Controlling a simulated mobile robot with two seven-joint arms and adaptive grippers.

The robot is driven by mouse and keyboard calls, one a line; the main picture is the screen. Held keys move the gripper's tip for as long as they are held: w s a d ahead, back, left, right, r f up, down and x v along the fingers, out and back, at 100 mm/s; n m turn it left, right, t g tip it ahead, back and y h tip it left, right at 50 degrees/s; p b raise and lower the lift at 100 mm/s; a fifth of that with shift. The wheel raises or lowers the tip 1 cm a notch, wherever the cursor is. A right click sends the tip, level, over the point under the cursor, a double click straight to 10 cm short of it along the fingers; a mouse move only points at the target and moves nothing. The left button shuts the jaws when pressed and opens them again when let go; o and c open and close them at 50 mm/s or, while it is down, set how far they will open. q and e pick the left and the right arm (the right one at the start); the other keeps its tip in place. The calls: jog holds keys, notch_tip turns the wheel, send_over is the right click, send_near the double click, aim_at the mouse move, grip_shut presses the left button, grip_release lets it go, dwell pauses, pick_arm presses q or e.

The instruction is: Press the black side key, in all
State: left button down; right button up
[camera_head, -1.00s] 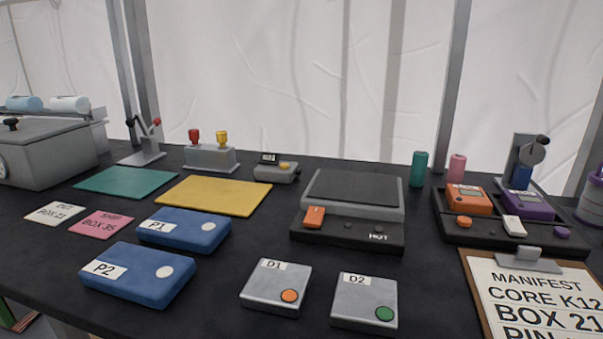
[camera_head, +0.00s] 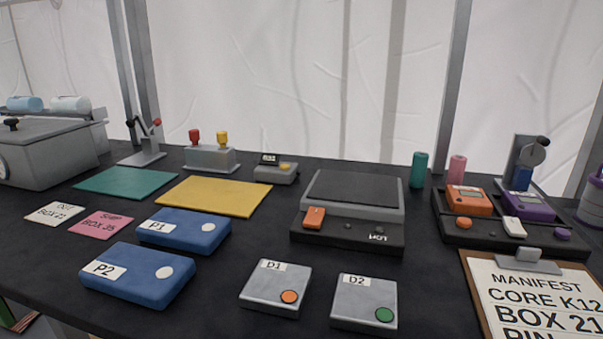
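A grey device with a dark flat top (camera_head: 352,190) stands at the middle of the table. Its black front has an orange rocker switch (camera_head: 314,217), a small dark round key (camera_head: 348,226) and small white lettering (camera_head: 378,237) that is hard to read. On the right, a black dock (camera_head: 480,237) holds an orange unit (camera_head: 467,201) and a purple unit (camera_head: 528,206). A small dark key (camera_head: 491,233) sits on its front, beside a white key (camera_head: 515,227). I cannot tell which is the black side key. Neither gripper is in view.
Blue boxes P1 (camera_head: 184,231) and P2 (camera_head: 138,275) lie left. Grey boxes D1 (camera_head: 276,288) and D2 (camera_head: 364,301) lie in front. A clipboard (camera_head: 540,290) lies at the right edge. A grey machine (camera_head: 45,152) stands far left. Dark table is bare between D1 and P1.

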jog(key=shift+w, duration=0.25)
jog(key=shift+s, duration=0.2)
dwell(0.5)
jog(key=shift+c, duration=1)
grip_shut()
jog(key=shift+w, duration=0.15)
